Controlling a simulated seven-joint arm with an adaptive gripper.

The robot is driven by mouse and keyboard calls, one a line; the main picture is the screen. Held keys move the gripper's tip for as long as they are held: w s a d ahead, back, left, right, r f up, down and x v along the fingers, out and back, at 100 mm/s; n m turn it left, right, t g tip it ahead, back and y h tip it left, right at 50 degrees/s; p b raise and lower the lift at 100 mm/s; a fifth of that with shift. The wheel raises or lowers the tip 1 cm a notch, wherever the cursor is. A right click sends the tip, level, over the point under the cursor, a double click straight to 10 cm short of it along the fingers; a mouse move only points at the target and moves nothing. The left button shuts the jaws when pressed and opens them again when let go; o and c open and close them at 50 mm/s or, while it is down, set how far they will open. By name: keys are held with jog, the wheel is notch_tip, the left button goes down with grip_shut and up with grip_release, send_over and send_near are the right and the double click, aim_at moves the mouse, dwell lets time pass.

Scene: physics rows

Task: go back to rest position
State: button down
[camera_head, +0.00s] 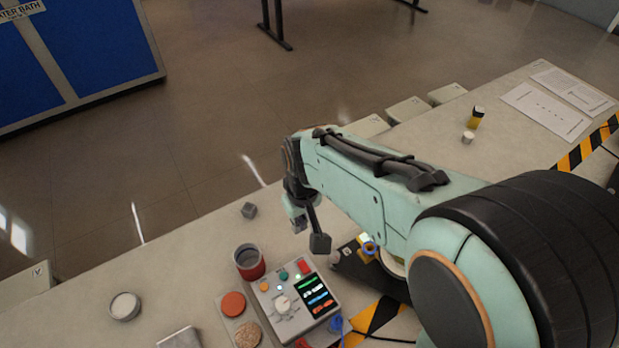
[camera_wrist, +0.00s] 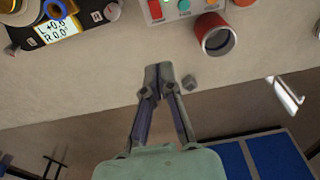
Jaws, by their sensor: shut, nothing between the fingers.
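My gripper (camera_wrist: 159,74) is shut and empty in the wrist view, its two fingers meeting at the tips above the bare bench top. In the head view my gripper end (camera_head: 318,243) is partly hidden by my arm, near the bench's far edge. A small grey cube (camera_head: 249,210) lies on the bench left of it, apart from it. The cube also shows beside the fingertips in the wrist view (camera_wrist: 190,81). A red cup with a dark inside (camera_head: 249,262) stands close by, and it shows in the wrist view (camera_wrist: 214,36).
A control box (camera_head: 295,302) with a lit display and knob stands in front of the cup. A white round dish (camera_head: 124,306) is at left. A yellow-black bottle (camera_head: 476,117) and papers (camera_head: 545,112) are at far right.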

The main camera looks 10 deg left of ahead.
dwell(0.5)
jog(key=d+r+m+t, duration=0.2)
jog(key=d+r+m, duration=0.2)
jog(key=d+r, duration=0.6)
jog(key=s+d+f+m+g, duration=0.1)
jog(key=s+d, duration=0.3)
jog(key=s, duration=0.4)
jog(key=s+d+f+m+g, duration=0.2)
jog(key=s+d+f, duration=0.1)
jog(key=s, duration=0.5)
jog(key=shift+s+d+m, duration=0.2)
jog(key=shift+d+m, duration=0.2)
jog(key=shift+f, duration=0.1)
dwell(0.8)
